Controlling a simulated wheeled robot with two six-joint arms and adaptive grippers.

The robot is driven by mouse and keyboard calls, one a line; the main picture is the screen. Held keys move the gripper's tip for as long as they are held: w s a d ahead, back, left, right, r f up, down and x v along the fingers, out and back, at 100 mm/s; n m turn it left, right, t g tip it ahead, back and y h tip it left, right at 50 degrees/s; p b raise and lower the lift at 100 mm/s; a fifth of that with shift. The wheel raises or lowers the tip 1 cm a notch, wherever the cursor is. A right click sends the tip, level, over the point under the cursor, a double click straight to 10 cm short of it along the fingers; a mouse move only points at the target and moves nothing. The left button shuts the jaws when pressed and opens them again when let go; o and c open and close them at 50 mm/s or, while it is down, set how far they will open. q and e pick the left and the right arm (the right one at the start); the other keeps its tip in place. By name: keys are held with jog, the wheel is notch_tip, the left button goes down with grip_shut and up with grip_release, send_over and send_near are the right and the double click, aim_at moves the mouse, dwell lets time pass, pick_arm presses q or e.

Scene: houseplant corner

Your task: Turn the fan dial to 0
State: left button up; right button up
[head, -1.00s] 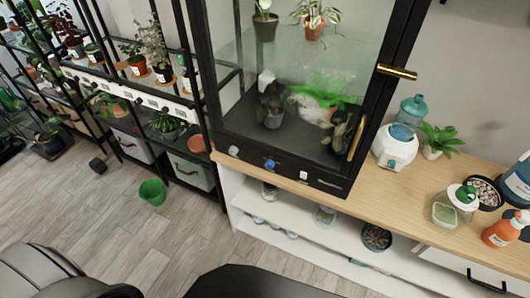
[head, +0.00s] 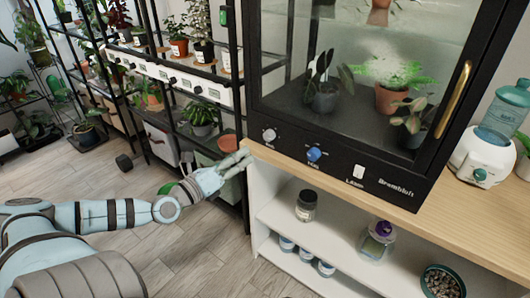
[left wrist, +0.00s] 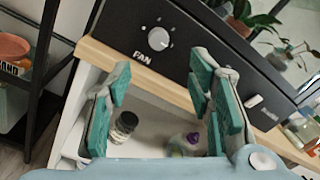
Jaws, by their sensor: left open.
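The fan dial (head: 269,135) is a small pale round knob at the left end of the black front panel of the glass cabinet (head: 330,168). In the left wrist view the dial (left wrist: 158,38) shows large, with FAN printed below it and small marks around it; its exact setting is hard to read. My left gripper (head: 238,163) is at the left of the cabinet's base, below and left of the dial, apart from it. In the left wrist view my open, empty fingers (left wrist: 162,72) spread below the dial. My right gripper is not in view.
A blue knob (head: 314,154) and a white lamp switch (head: 358,171) sit right of the dial. The wooden top edge (left wrist: 92,52) juts below the panel. Jars (head: 306,205) stand on the shelf beneath. A black plant rack (head: 240,110) stands at left.

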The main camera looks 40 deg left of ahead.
aim_at(267, 138)
pick_arm(q)
jog(key=w+p, duration=0.1)
jog(key=w, duration=0.2)
jog(key=w+p, duration=0.2)
jog(key=w, duration=0.1)
jog(key=w+r+p, duration=0.1)
jog(key=w+p, duration=0.1)
jog(key=w, duration=0.1)
jog(key=shift+w+d, duration=0.1)
jog(key=shift+w+f, duration=0.25)
jog(key=shift+w, duration=0.35)
jog(key=shift+w+f, duration=0.2)
jog(key=shift+w, duration=0.35)
jog(key=shift+w+f, duration=0.15)
jog(key=shift+w, duration=0.15)
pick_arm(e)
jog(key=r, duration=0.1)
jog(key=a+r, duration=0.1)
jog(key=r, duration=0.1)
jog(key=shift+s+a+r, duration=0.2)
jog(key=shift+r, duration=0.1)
pick_arm(q)
jog(key=shift+c, duration=0.3)
grip_shut()
